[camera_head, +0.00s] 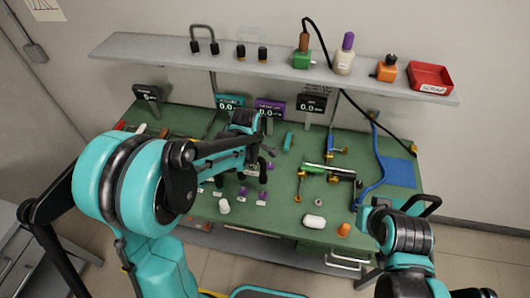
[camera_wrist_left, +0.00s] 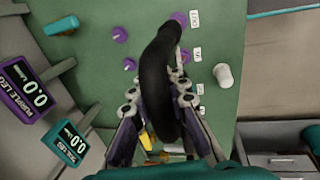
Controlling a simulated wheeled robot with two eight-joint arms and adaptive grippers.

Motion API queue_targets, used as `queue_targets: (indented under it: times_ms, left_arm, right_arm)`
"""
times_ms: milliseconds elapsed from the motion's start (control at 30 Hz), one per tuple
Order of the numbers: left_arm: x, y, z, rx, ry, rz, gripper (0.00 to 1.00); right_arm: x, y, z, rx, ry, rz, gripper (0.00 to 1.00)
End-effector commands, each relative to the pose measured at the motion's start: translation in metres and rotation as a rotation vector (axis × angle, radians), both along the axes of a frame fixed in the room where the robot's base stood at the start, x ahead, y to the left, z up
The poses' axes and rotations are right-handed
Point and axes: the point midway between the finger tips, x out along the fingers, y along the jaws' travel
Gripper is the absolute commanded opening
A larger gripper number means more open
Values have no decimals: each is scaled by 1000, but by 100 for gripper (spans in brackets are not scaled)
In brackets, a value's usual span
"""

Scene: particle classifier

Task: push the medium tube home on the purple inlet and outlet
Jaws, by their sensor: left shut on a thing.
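My left gripper (camera_wrist_left: 158,88) is shut on a thick black curved tube (camera_wrist_left: 160,62) in the left wrist view. The tube's upper end lies close to the purple fitting labelled OUT (camera_wrist_left: 180,18); I cannot tell whether it is seated. Two more purple fittings, an upper one (camera_wrist_left: 120,35) and a lower one (camera_wrist_left: 130,64), stand to the left of the tube. In the head view, my left gripper (camera_head: 252,165) is over the middle of the green bench, mostly hidden by its arm. My right gripper (camera_head: 405,208) is at the bench's right front; its fingers are unclear.
A purple display (camera_wrist_left: 26,90) and a teal display (camera_wrist_left: 68,142) both read 0.0. A white cup-like piece (camera_wrist_left: 222,75) stands right of the tube. A green-and-black tool (camera_head: 328,172), a white cylinder (camera_head: 314,221) and an orange piece (camera_head: 343,229) lie on the bench's right side.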

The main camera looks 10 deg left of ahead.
Motion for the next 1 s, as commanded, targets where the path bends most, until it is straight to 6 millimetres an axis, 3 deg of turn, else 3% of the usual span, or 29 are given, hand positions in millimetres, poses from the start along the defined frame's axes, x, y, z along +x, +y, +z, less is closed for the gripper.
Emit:
queue_targets:
  times_ms: [533, 1000]
  left_arm:
    - [-1, 1, -4, 0, 0, -1, 0]
    - [-1, 1, -47, 0, 0, -1, 0]
  right_arm:
    - [0, 0, -5, 0, 0, 0, 0]
    - [0, 0, -41, 0, 0, 0, 0]
